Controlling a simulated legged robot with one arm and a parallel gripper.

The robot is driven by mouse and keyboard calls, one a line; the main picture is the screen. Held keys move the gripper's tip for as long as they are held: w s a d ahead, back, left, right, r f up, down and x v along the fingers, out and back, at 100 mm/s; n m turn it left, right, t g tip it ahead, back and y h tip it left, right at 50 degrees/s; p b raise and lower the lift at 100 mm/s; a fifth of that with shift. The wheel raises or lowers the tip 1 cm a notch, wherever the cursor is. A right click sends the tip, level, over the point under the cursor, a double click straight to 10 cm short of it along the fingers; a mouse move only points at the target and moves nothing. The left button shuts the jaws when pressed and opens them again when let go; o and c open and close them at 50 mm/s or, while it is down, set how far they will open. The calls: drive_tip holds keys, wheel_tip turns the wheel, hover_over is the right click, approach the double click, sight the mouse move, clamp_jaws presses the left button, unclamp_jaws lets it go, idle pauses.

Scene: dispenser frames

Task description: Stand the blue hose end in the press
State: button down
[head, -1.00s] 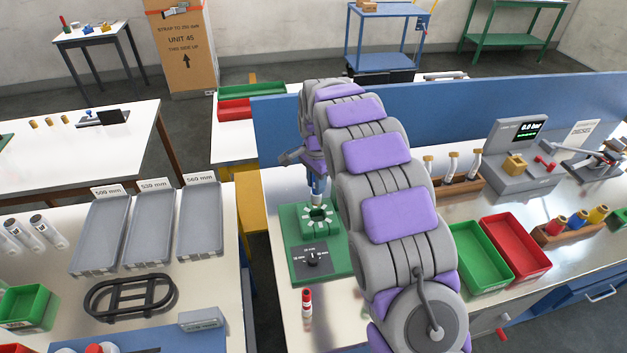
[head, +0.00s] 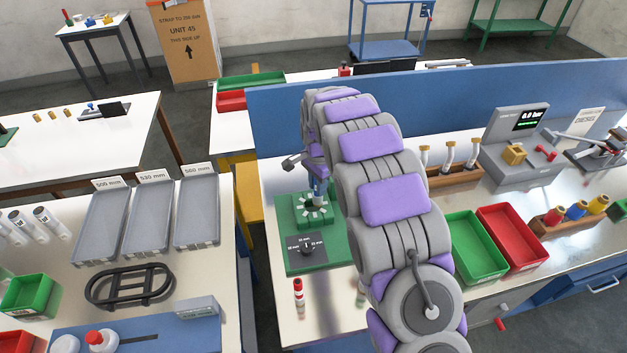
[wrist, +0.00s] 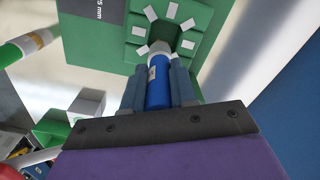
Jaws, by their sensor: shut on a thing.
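The press (head: 297,215) is a green block with a ring of white marks around a dark round opening, on a green base with a black dial. It stands on the white bench behind my arm. In the wrist view the press (wrist: 205,15) is at the top, its dark opening just beyond the hose end. My gripper (wrist: 160,85) is shut on the blue hose end (wrist: 158,88), which has a white tip pointing toward the opening. In the head view my gripper (head: 317,190) is directly above the press. Whether the tip has entered the opening is not clear.
A red-and-white marker (head: 298,293) stands in front of the press. Green (head: 472,250) and red (head: 512,243) bins sit right of my arm. A blue panel (head: 450,120) runs behind the bench. The left table holds grey trays (head: 150,220).

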drive_tip(key=shift+d, duration=0.15)
drive_tip(key=shift+a+f, duration=0.15)
drive_tip(key=shift+a, duration=0.7)
drive_tip(key=shift+d, duration=0.85)
drive_tip(key=shift+a+p, duration=0.4)
drive_tip(key=shift+a, duration=0.4)
drive_tip(key=shift+a, duration=0.1)
drive_tip(key=shift+a, duration=0.45)
drive_tip(key=shift+d, duration=0.2)
